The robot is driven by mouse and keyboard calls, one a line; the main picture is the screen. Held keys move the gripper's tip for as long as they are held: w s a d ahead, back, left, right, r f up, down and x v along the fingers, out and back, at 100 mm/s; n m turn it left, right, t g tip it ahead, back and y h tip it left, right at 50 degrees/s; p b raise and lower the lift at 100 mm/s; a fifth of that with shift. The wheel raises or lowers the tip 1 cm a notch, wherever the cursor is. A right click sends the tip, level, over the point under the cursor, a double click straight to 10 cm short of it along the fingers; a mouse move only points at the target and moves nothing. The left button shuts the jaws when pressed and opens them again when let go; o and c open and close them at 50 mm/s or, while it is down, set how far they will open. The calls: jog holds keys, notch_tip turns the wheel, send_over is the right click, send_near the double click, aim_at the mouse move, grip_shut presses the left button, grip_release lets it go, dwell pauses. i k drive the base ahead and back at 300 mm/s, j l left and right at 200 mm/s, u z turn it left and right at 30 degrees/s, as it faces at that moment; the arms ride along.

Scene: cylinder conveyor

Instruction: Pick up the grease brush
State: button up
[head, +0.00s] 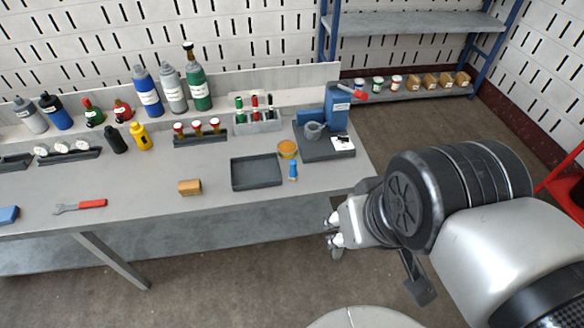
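A small blue item (292,170), which looks like the grease brush, lies near the front edge of the grey workbench (230,195). It is just right of the dark tray and in front of a round orange-yellow tin or pot. Its bristles are too small to make out. My gripper (334,230) is in front of the bench, to the right of and below the blue item in the picture, and apart from it. Its fingertips look spread, with nothing between them.
An empty dark tray (256,173) and the orange-yellow tin (287,149) are close to the blue item. A dark stand with a blue block (338,108) and a grey mug (313,131) is behind right. Bottles (149,92) line the back. A wooden block (189,187) sits left.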

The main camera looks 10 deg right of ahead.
aim_at(293, 173)
jog(key=z, duration=0.4)
jog(key=i+j+z, duration=0.2)
jog(key=j, duration=0.4)
jog(key=i+j+z, duration=0.25)
jog(key=j, duration=0.35)
jog(key=j+z, duration=0.2)
jog(key=j, duration=0.45)
jog(key=i+j+z, duration=0.2)
jog(key=j, duration=0.45)
jog(key=k, duration=0.1)
